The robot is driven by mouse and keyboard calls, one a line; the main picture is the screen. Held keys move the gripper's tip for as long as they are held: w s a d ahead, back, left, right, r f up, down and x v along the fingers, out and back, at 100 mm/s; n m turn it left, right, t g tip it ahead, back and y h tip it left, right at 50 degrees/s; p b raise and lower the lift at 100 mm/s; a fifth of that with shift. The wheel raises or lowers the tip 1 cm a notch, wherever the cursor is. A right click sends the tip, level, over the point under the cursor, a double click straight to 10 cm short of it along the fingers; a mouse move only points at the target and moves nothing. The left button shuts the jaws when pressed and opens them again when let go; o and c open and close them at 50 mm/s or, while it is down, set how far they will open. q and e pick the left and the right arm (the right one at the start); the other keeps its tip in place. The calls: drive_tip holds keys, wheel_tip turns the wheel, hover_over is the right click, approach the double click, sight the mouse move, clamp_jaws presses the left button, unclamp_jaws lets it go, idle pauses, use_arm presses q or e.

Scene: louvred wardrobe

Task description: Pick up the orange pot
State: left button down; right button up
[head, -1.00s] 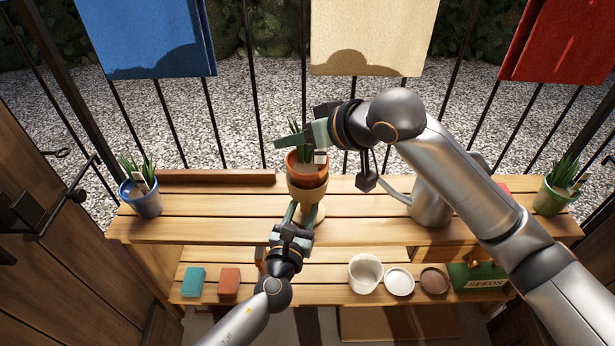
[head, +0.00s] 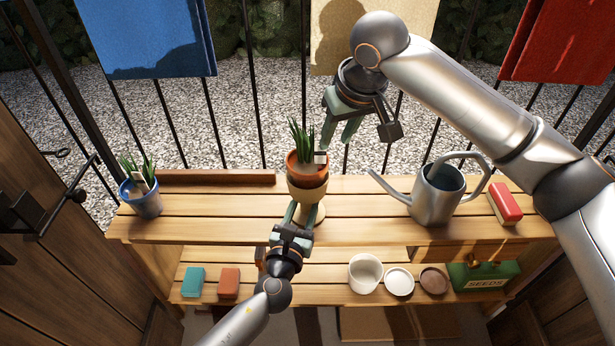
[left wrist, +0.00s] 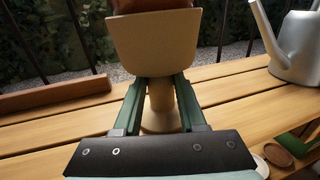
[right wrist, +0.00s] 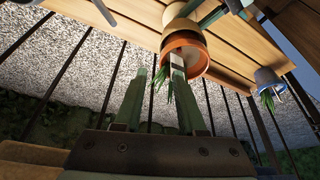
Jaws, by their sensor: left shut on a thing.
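The orange pot (head: 307,165) holds a spiky green plant and a small white tag. It sits upright in the tan cup-shaped top of a stand (head: 307,190) on the upper shelf. My left gripper (head: 303,213) is shut around the stand's stem, below the cup; the stem (left wrist: 161,98) shows between its fingers in the left wrist view. My right gripper (head: 341,137) is above and to the right of the pot, empty, its fingers apart. In the right wrist view the pot (right wrist: 186,52) is beyond the fingertips, with the plant overlapping the right finger.
A blue potted plant (head: 146,197) stands at the shelf's left. A grey watering can (head: 437,197) and a red-and-white block (head: 505,203) are at the right. The lower shelf bears a white pot (head: 365,272), saucers and a green seed box (head: 484,276). Black railings stand behind.

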sight(327, 158)
drive_tip(key=shift+a+x, duration=0.1)
drive_tip(key=shift+x, duration=1.45)
drive_tip(key=shift+a+x, duration=0.15)
drive_tip(key=shift+x, duration=1.4)
drive_tip(key=shift+w+r, duration=0.1)
drive_tip(key=shift+r, duration=0.05)
drive_tip(key=shift+c, duration=0.4)
clamp_jaws()
drive_tip(key=shift+r, duration=0.1)
